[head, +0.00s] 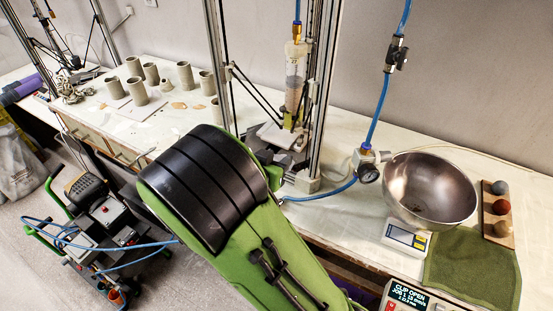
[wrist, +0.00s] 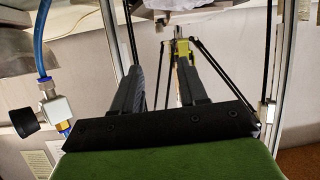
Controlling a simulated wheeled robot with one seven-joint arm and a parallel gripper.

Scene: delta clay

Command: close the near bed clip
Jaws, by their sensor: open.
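The delta clay printer stands in the middle of the head view, with its clay tube (head: 295,75) above a pale bed plate (head: 277,135). My green arm crosses in front of it, and my gripper is mostly hidden there beside the bed. In the wrist view, my gripper (wrist: 158,66) is open, its two dark fingers apart with nothing between them. A grey block and a pale piece at the bed show beyond the fingertips. I cannot clearly pick out the near bed clip.
Printer posts (head: 325,90) and a blue hose (head: 377,105) with a regulator (head: 367,165) stand close to the arm. At right are a metal bowl (head: 430,188), a scale (head: 405,238), a green cloth (head: 470,268) and a board of balls. Clay cylinders (head: 137,90) stand at left.

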